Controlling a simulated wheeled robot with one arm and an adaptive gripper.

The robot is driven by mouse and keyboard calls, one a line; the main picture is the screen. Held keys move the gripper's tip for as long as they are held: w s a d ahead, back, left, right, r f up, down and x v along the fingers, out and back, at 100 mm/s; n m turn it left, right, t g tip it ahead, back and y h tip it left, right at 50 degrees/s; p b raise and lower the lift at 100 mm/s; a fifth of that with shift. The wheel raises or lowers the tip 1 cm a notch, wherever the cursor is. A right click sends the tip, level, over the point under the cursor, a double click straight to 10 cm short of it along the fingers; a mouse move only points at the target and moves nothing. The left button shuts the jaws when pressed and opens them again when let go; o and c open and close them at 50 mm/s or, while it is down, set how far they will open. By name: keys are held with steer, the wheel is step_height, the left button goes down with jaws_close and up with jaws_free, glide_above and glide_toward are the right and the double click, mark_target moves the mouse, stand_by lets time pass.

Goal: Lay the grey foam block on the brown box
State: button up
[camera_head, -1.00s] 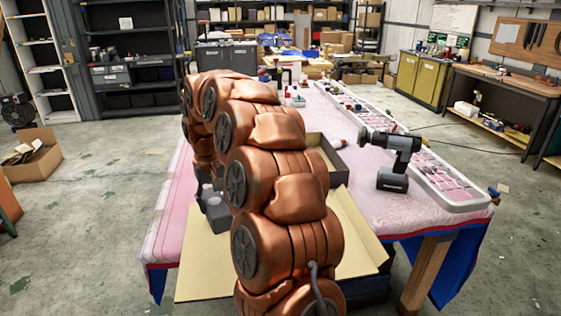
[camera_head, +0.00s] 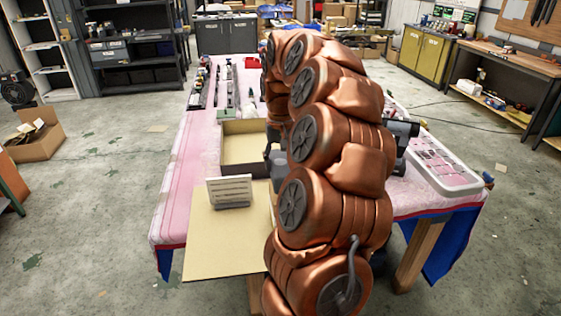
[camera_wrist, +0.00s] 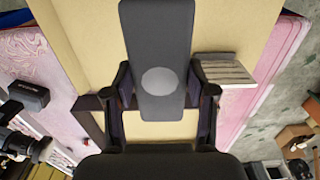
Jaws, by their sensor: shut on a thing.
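My gripper (camera_wrist: 163,98) is shut on the grey foam block (camera_wrist: 158,35), a long dark slab with a paler round spot, in the wrist view. The block is over a tan cardboard surface; I cannot tell the gap between them. In the head view the brown box (camera_head: 243,131) is open at the table's near side, with a wide tan flap (camera_head: 225,250) toward me. My arm hides its right part. My gripper is mostly hidden behind my arm there; I cannot make out the block.
A power drill (camera_head: 403,130) is partly behind my arm. A white tray (camera_head: 440,180) lies along the table's right edge.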

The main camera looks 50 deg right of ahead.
steer(key=shift+f+b, duration=0.1)
steer(key=shift+b, duration=0.2)
steer(key=shift+f+b, duration=1.2)
steer(key=shift+f, duration=0.5)
steer(key=shift+b, duration=0.45)
stand_by(0.6)
steer(key=shift+f+b, duration=0.6)
steer(key=shift+b, duration=0.15)
stand_by(2.4)
steer(key=o, duration=1.6)
steer(key=shift+r, duration=0.1)
